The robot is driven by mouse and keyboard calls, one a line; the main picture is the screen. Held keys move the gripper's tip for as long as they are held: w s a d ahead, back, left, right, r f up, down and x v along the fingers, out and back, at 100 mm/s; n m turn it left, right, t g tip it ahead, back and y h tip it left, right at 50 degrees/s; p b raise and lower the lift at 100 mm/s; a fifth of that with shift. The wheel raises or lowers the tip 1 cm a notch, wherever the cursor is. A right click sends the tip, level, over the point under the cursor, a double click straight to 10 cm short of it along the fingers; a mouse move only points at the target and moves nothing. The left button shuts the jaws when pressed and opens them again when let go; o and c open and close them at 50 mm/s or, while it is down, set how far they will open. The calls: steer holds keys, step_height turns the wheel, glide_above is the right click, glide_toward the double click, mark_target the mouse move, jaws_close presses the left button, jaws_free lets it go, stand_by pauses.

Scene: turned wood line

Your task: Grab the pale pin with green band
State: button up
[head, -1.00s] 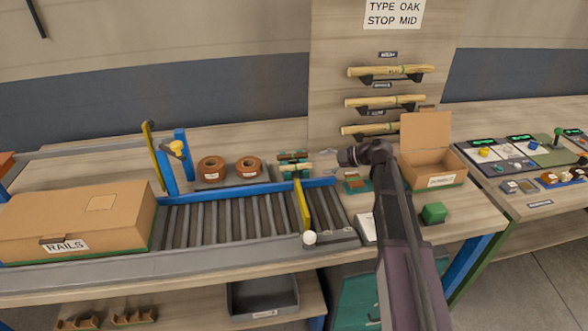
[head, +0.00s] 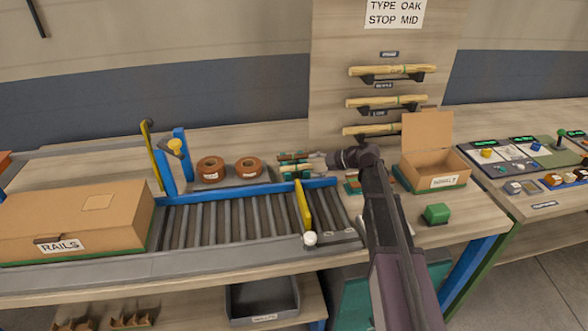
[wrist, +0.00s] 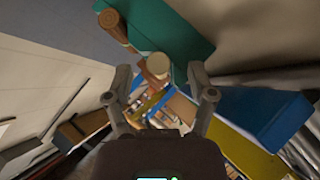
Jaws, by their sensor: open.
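My gripper (head: 336,159) is open and empty beside a small rack with several short pins behind the conveyor. In that rack a pale pin (head: 297,174) lies near the front, with darker pins behind it. Its band is too small to make out. In the wrist view my gripper (wrist: 160,74) has a round pale pin end (wrist: 158,64) between and beyond its fingertips, not clasped. A brown pin (wrist: 112,22) lies further off, over a teal surface (wrist: 165,30). No green band shows clearly there. Longer pale rods, one with a green band (head: 388,102), rest on the wall board.
A yellow bar (head: 302,204) stands at the roller conveyor's right end, near the pin rack. Two brown rolls (head: 211,169) stand left of the rack.

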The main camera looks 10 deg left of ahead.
jaws_close()
steer(key=shift+r, duration=0.25)
step_height(320, 180, up, 10)
steer(key=p, duration=1)
steer(key=shift+f, duration=0.25)
stand_by(0.4)
